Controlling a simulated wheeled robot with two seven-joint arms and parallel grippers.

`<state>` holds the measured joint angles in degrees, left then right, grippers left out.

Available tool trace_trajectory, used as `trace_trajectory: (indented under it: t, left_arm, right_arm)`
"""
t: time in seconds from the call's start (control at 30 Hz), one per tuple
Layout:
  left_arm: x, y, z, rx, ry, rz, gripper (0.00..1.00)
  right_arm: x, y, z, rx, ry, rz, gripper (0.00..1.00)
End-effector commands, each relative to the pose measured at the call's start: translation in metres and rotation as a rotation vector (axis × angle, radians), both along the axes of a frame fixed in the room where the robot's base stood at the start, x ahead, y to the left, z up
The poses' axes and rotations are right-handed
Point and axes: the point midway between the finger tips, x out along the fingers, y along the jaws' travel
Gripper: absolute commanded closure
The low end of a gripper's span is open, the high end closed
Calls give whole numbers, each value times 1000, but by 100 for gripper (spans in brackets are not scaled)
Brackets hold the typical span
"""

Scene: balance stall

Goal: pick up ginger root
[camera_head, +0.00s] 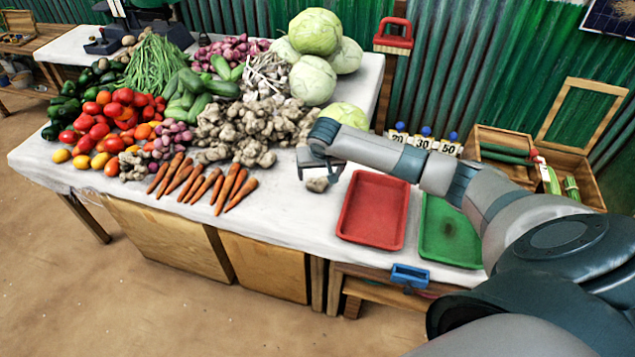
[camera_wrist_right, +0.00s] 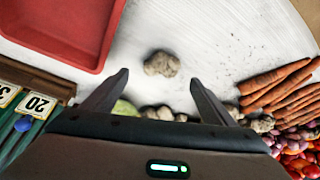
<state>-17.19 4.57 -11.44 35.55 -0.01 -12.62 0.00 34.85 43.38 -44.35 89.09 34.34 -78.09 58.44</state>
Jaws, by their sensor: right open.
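A single knobbly ginger root (camera_head: 317,184) lies on the white table, apart from the large ginger pile (camera_head: 250,125) and to the left of the red tray. It also shows in the right wrist view (camera_wrist_right: 162,63), beyond the fingertips and roughly centred between them. My right gripper (camera_head: 322,168) is over this piece, and in the wrist view its two fingers (camera_wrist_right: 158,78) stand wide apart with nothing between them. Whether the fingers reach the table is hard to tell. My left gripper does not show.
The red tray (camera_head: 373,209) and green tray (camera_head: 452,231) lie right of the ginger. Carrots (camera_head: 205,183), tomatoes (camera_head: 110,125) and cabbages (camera_head: 313,80) crowd the left and back. Number cards (camera_head: 422,143) stand behind the trays. The tabletop in front of the single ginger is clear.

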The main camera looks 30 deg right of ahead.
Motion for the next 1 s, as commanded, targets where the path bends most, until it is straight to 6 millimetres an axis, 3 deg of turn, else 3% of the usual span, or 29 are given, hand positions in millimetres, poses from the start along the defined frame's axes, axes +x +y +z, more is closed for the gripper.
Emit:
trace_trajectory:
  t: [0.2,0.63,1.0]
  left_arm:
    - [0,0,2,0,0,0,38]
    - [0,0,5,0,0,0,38]
    - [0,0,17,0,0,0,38]
  right_arm:
    - [4,-2,-12,0,0,-1,21]
    - [6,-2,-15,1,0,0,21]
    - [16,-4,-51,0,1,-1,21]
